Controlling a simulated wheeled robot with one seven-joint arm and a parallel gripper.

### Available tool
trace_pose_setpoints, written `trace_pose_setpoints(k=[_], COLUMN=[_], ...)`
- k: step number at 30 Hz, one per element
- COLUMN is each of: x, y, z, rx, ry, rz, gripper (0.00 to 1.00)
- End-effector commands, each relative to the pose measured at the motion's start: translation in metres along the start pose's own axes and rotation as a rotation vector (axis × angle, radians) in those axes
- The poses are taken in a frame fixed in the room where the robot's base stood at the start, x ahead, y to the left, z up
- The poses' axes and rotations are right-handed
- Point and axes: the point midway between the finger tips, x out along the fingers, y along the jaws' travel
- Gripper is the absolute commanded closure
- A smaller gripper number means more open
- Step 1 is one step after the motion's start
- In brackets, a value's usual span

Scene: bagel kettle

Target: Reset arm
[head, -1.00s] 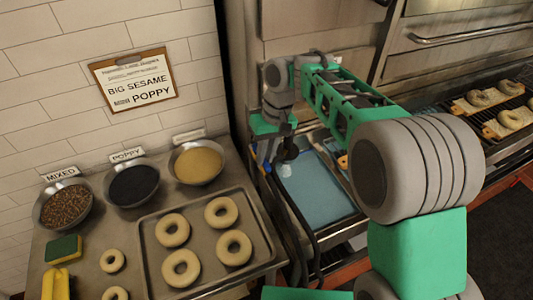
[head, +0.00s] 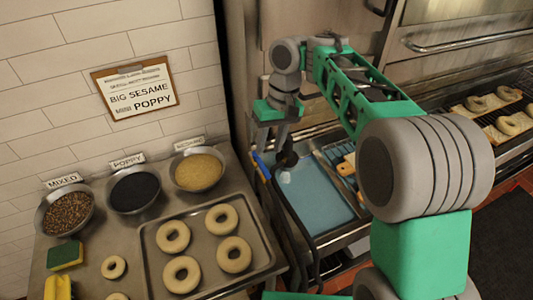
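My arm reaches from the lower right toward the back centre in the head view. My gripper (head: 268,150) hangs down from the wrist over the left edge of the blue-bottomed basin (head: 320,200). Its fingers point downward and look spread apart, with nothing seen between them. The fingertips are small and dark here, close to a black hose and a blue handle (head: 260,166).
A steel counter at left holds a tray (head: 150,240) with several bagels, and bowls of mixed topping (head: 68,212), poppy (head: 134,190) and sesame (head: 198,172). A sponge (head: 65,255) lies at front left. Bagels on boards (head: 507,125) sit at right.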

Motion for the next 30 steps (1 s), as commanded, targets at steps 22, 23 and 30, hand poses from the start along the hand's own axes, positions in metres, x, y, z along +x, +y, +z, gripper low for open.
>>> trace_pose_setpoints(k=[22, 23, 30], x=[-0.043, -0.046, -0.032], y=[0.020, 0.026, 0.083], z=[0.054, 0.067, 0.180], rx=[0.156, 0.190, 0.414], ry=[0.156, 0.189, 0.401], rz=[0.031, 0.046, 0.223], gripper=[0.63, 0.63, 0.63])
